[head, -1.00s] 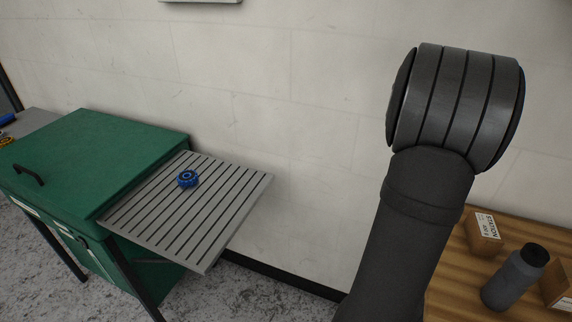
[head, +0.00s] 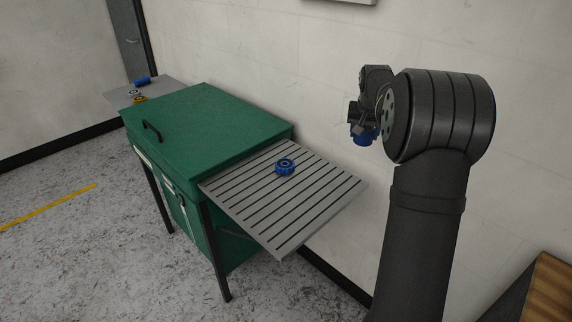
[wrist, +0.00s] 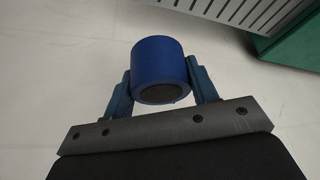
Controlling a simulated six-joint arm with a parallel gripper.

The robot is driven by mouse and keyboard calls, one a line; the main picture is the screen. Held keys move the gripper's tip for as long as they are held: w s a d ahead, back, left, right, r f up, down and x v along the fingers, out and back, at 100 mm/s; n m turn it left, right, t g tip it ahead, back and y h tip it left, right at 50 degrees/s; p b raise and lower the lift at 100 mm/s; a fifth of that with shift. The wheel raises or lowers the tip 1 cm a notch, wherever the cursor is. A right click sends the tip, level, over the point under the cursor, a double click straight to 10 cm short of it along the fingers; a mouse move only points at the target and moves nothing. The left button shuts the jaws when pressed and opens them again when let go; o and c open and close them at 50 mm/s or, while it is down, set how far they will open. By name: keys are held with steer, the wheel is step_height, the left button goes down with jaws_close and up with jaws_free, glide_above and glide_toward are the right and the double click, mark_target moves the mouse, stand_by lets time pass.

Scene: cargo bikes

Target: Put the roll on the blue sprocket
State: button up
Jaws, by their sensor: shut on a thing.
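The blue sprocket (head: 285,166) lies flat on the grey slatted shelf at the right side of the green cabinet, with nothing on it. My gripper (wrist: 161,88) is shut on the blue roll (wrist: 157,60), one finger on each side, with its dark round end facing the wrist camera. In the head view my gripper and the blue roll (head: 363,136) are in the air to the right of the sprocket, apart from the slatted shelf. The fingers are too small to make out there.
The green cabinet (head: 205,125) has a black handle on top. The slatted shelf (head: 330,186) is otherwise clear. A wooden surface (head: 552,290) shows at lower right.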

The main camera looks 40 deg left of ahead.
steer(key=s+a+f, duration=0.3)
steer(key=s+a, duration=0.4)
steer(key=a, duration=0.4)
glide_above(286, 161)
steer(key=s+d, duration=0.1)
steer(key=d, duration=0.1)
steer(key=shift+n, duration=0.4)
steer(key=f, duration=0.6)
steer(key=shift+a, duration=0.25)
steer(key=shift+s+a+f, duration=0.15)
steer(key=shift+a+f, duration=0.2)
steer(key=shift+a, duration=0.05)
steer(key=shift+f, duration=1.95)
steer(key=shift+f, duration=0.15)
steer(key=o, duration=1)
steer(key=v, duration=1.2)
steer(key=shift+d, duration=0.2)
